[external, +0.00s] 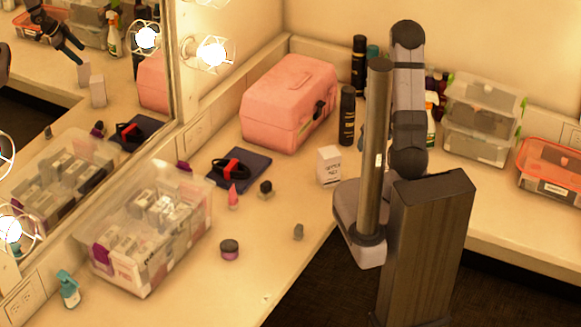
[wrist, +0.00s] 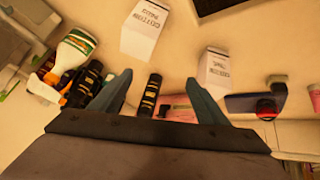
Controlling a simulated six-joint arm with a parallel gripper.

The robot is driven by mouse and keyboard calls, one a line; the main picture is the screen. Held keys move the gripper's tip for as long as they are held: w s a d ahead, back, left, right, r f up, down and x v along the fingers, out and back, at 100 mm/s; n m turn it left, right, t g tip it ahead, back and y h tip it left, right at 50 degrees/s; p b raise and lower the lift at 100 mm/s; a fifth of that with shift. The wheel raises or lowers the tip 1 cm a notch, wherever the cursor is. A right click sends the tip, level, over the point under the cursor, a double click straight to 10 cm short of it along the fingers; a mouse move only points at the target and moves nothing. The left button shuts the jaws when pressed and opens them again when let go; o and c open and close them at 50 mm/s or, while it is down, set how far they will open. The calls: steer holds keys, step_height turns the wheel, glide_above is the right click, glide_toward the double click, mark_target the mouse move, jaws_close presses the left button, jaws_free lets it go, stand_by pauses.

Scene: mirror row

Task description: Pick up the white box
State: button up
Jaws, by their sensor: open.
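A white box with dark lettering (external: 328,166) stands on the counter in the external view, left of my arm. Two white lettered boxes show in the wrist view: a larger-looking one (wrist: 145,30) at the top and another (wrist: 214,68) to its right. The mirror also reflects two pale boxes (external: 97,91). A second box is not directly visible in the external view, perhaps hidden behind my arm. My gripper (wrist: 159,79) is open with nothing between its fingers. Both boxes appear beyond the fingertips, apart from them. In the external view the gripper shows only in the mirror.
A pink case (external: 290,101), dark bottles (external: 347,115) and clear bins (external: 483,116) stand along the back. A dark folder with a red-banded item (external: 239,172) and a clear bin of small boxes (external: 150,225) are left. Small items dot the counter between.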

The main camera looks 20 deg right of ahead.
steer(key=w+d+f+t+b, duration=0.1)
steer(key=f+t, duration=0.1)
steer(key=w+d+f+t+b, duration=0.1)
steer(key=w+f+b, duration=0.1)
steer(key=w+d+f+t+b, duration=0.1)
steer(key=f+t+b, duration=0.1)
steer(key=shift+w+d+f+n+t, duration=0.1)
steer(key=shift+w+f+n+t, duration=0.1)
steer(key=shift+f+n+t, duration=0.15)
steer(key=shift+d+f+t+b, duration=0.15)
steer(key=shift+d+t+b, duration=0.1)
steer(key=shift+t+b, duration=0.25)
steer(key=shift+s+d+f+t+b, duration=0.1)
steer(key=shift+s+d+t+b, duration=0.3)
steer(key=shift+t+b, duration=0.4)
steer(key=shift+s+d+f+m+t+h+b, duration=0.55)
steer(key=shift+s+m+t+b, duration=0.8)
steer(key=shift+s+m, duration=0.5)
steer(key=shift+w+d+p, duration=0.2)
steer(key=shift+w+p, duration=0.05)
steer(key=shift+w, duration=1.05)
steer(key=shift+w+d+p, duration=0.15)
steer(key=shift+w+p, duration=0.05)
steer(key=shift+w, duration=1.05)
steer(key=c, duration=1.2)
